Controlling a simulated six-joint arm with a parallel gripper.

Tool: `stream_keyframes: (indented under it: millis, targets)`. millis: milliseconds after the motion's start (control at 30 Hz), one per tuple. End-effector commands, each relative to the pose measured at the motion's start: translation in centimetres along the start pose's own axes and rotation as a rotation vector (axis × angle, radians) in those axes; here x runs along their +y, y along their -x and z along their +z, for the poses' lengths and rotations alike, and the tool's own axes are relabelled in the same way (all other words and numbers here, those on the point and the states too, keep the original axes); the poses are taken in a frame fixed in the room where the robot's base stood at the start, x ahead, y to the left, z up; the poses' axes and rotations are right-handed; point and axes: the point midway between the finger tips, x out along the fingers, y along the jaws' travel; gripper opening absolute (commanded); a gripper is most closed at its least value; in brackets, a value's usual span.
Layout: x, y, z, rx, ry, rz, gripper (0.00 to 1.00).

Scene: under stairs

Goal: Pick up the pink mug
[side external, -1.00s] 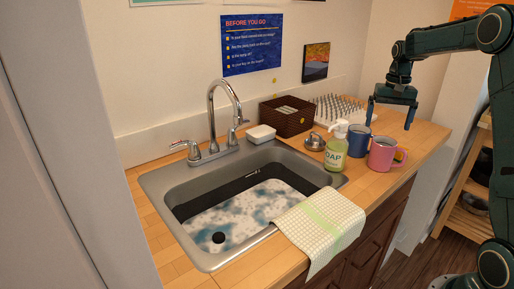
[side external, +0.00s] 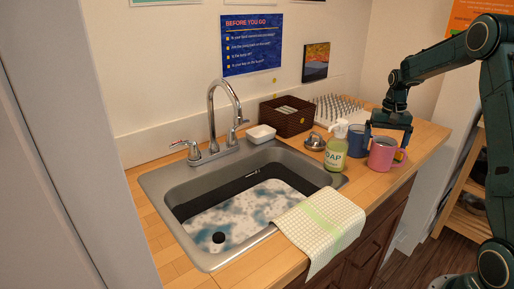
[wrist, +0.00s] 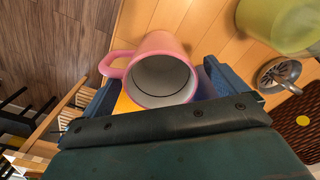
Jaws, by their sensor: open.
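The pink mug (side external: 382,156) stands upright on the wooden counter near its right front edge, with its open top towards me in the wrist view (wrist: 160,52). Its handle points left in the wrist view. My gripper (side external: 386,142) is open and low over the counter, just behind and above the mug in the side view. In the wrist view my gripper (wrist: 160,88) has one finger on each side of the mug, the left one near the handle. Whether either finger touches the mug cannot be told.
A blue mug (side external: 357,139) stands close to the left of my gripper. A green soap bottle (side external: 335,153) and a metal strainer (side external: 314,142) are further left, beside the sink (side external: 160,190). A yellow item (side external: 400,155) sits behind the pink mug. A cloth (side external: 320,225) hangs over the front edge.

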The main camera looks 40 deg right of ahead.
Motion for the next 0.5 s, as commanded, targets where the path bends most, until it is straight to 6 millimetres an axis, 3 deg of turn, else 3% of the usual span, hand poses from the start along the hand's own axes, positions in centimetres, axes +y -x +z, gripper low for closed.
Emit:
stream_keyframes:
  millis: [200,500]
  targets:
    - [0.0,-2.0,0.0,0.000,0.000,0.000,0.97]
    - [0.0,-2.1,0.0,0.000,0.001,0.000,0.97]
